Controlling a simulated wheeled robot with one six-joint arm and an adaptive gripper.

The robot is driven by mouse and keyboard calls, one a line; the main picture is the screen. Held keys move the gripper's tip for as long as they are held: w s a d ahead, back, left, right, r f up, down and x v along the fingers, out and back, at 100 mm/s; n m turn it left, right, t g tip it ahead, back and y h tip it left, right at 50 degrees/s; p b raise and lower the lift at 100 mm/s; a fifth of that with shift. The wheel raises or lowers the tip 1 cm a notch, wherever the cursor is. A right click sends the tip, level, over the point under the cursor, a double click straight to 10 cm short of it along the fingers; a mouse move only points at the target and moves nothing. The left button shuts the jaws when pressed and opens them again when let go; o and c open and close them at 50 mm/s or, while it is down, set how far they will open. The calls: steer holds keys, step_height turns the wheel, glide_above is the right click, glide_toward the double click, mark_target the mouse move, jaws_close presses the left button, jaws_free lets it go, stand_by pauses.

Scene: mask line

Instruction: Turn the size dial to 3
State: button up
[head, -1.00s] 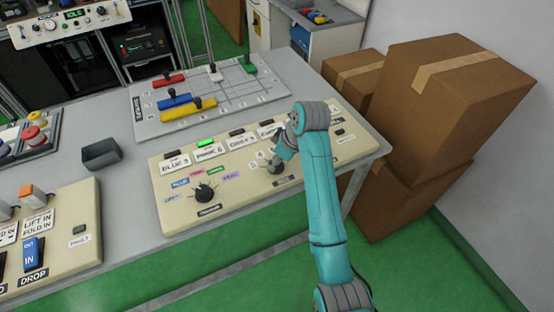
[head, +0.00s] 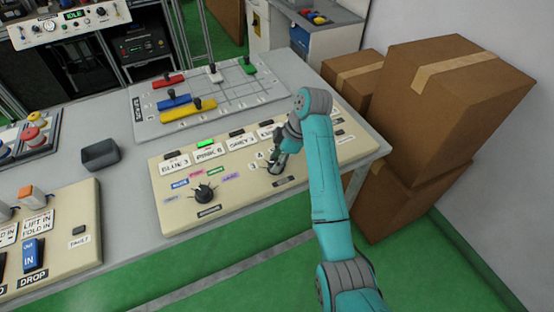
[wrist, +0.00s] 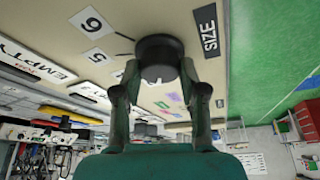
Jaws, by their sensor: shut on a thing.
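The size dial is a dark round knob (wrist: 158,60) on the cream panel (head: 235,200). In the wrist view it stands between my two fingertips, beside the black "SIZE" label (wrist: 207,30). My gripper (wrist: 160,75) is shut on the dial. White number tags "6" (wrist: 91,22) and "5" (wrist: 98,53) show left of the knob. In the head view my gripper (head: 277,162) is down at the panel and mostly hides the dial. Small number tags (head: 256,159) sit left of it. I cannot tell which number the dial points to.
A second black dial (head: 204,194) with coloured word tags is to the left on the same panel. Behind it is a board with coloured sliders (head: 205,100). Cardboard boxes (head: 440,100) stand close to the right.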

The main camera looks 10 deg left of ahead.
stand_by(0.4)
steer(key=o, duration=1.1)
steer(key=shift+o, duration=0.2)
